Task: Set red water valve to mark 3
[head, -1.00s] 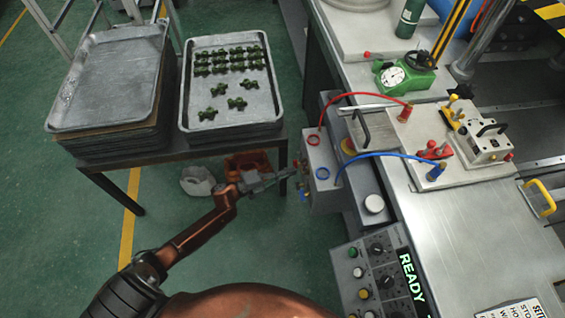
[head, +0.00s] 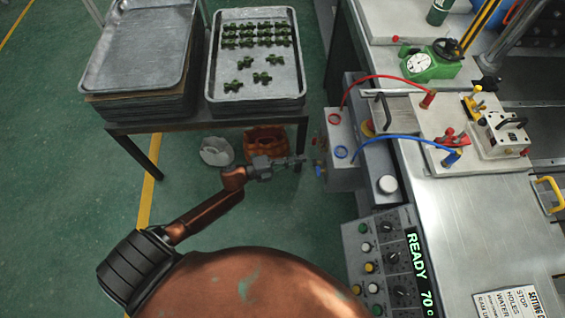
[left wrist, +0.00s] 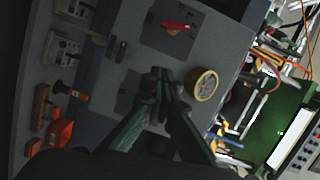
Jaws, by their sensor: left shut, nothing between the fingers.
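A grey valve box (head: 345,172) with a red and a blue hose ring on top stands at the machine's left side. Small red (head: 315,141) and blue (head: 319,170) parts show on its left face. In the left wrist view a red lever (left wrist: 177,26) sits on a dark square plate on a grey panel; any marks are too small to read. My left gripper (head: 302,161) is shut and empty, left of the box with a small gap. In the left wrist view its fingertips (left wrist: 156,88) are below the red lever, apart from it, and cover part of the panel. My right gripper is out of view.
A round gauge (left wrist: 203,84) is on the same panel. A table with stacked metal trays (head: 257,98) stands behind my left arm. An orange bin (head: 265,141) and a white container (head: 216,151) are below. A control panel (head: 386,262) is at the front.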

